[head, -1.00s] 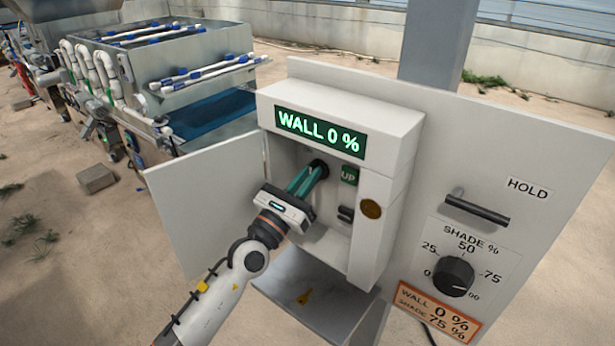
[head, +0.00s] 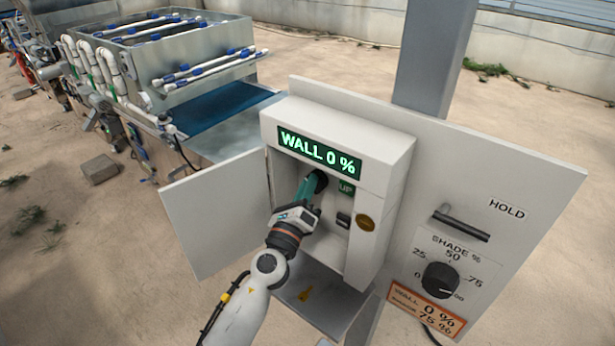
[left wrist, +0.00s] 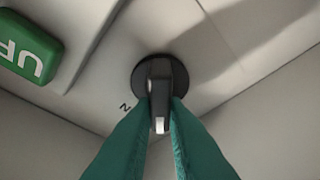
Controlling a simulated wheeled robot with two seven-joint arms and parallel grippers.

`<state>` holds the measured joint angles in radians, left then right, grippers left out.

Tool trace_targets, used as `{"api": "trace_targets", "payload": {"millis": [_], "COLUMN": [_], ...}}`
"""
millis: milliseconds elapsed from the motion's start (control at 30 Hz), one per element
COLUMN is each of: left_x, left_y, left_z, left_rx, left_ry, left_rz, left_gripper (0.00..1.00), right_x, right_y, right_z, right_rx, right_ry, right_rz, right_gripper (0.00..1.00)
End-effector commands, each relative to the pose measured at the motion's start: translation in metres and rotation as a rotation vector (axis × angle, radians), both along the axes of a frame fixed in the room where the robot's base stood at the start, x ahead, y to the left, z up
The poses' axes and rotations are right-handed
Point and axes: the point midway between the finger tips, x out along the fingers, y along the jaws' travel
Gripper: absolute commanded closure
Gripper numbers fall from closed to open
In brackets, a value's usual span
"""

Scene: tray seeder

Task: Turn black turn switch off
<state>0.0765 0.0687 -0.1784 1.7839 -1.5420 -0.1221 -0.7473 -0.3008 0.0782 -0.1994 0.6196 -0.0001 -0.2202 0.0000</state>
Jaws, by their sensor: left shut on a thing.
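The black turn switch (left wrist: 158,72) is on the back wall of the open control box (head: 391,190). In the left wrist view its grip bar has a white tip mark, which points down in the picture between my fingers. My left gripper (left wrist: 160,112) has its two green fingers on either side of the bar and is shut on it. In the head view the left gripper (head: 312,186) reaches into the box and hides most of the switch. A letter N shows beside the switch; other marks are hidden. My right gripper is not in view.
A green UP button (left wrist: 30,45) is close beside the switch. The box display (head: 320,154) reads WALL 0 %. The open door (head: 218,215) stands left of my arm. The panel right of the box carries a HOLD lever (head: 460,224) and a SHADE knob (head: 440,280).

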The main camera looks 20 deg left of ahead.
Motion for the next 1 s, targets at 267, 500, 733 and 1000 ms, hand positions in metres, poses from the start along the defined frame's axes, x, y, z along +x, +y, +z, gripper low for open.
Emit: {"api": "trace_targets", "payload": {"millis": [267,500,733,1000], "left_x": [0.000,0.000,0.000,0.000], "left_y": [0.000,0.000,0.000,0.000], "left_z": [0.001,-0.001,-0.002,-0.002], "left_rx": [-0.175,-0.255,-0.282,-0.285], "left_ry": [0.066,0.095,0.105,0.106], "left_rz": [0.000,-0.001,-0.001,-0.001], "left_gripper": [1.00,1.00,1.00,1.00], "right_x": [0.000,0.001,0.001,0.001], "right_y": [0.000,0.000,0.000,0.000], "right_z": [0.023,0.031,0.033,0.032], "right_rx": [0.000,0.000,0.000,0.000], "right_ry": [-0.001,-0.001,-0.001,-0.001], "right_rz": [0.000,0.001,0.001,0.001], "right_gripper": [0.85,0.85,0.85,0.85]}}
